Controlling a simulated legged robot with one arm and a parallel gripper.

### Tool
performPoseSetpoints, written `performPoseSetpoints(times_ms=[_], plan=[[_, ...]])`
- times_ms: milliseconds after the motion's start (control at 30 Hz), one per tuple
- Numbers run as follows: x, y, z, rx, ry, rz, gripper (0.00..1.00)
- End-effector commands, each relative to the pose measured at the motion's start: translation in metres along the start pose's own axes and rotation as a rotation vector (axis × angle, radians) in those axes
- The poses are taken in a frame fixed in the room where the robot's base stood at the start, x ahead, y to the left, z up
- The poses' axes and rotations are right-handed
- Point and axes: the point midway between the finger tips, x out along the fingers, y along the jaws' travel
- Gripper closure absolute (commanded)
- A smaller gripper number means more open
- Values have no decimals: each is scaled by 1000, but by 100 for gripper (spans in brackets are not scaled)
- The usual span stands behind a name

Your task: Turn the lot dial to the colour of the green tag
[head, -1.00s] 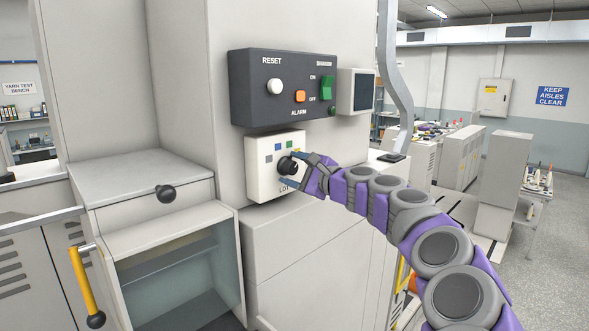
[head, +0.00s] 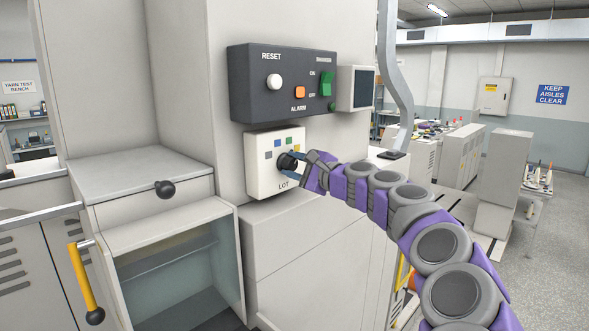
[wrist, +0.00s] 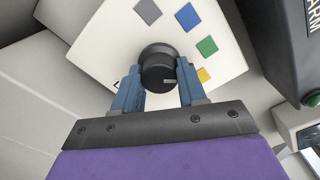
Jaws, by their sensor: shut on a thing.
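The lot dial is a black round knob (head: 287,162) on a white box (head: 262,184) marked LOT. In the wrist view the knob (wrist: 158,62) sits between my blue fingers. My gripper (head: 297,163) is shut on it, also seen in the wrist view (wrist: 158,88). Around the knob are a grey patch (wrist: 147,11), a blue patch (wrist: 187,16), a green patch (wrist: 207,46) and a yellow patch (wrist: 204,75). A short pale mark on the knob lies towards the right, roughly on the yellow side. I cannot make out a separate green tag.
A dark panel (head: 250,96) with a white reset knob, an orange alarm button and a green switch is just above the box. A small screen (head: 357,89) stands right of it. An open-fronted cabinet (head: 165,232) with a yellow handle (head: 82,277) is at lower left.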

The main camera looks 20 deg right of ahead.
Motion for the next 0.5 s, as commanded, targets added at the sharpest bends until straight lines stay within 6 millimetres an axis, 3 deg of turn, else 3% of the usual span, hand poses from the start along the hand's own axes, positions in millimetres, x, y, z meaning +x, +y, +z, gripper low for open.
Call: performPoseSetpoints(times_ms=[300, 500], plan=[[0, 5, -3, -286, 0, -1, 90], [0, 3, -2, -369, 0, 2, 90]])
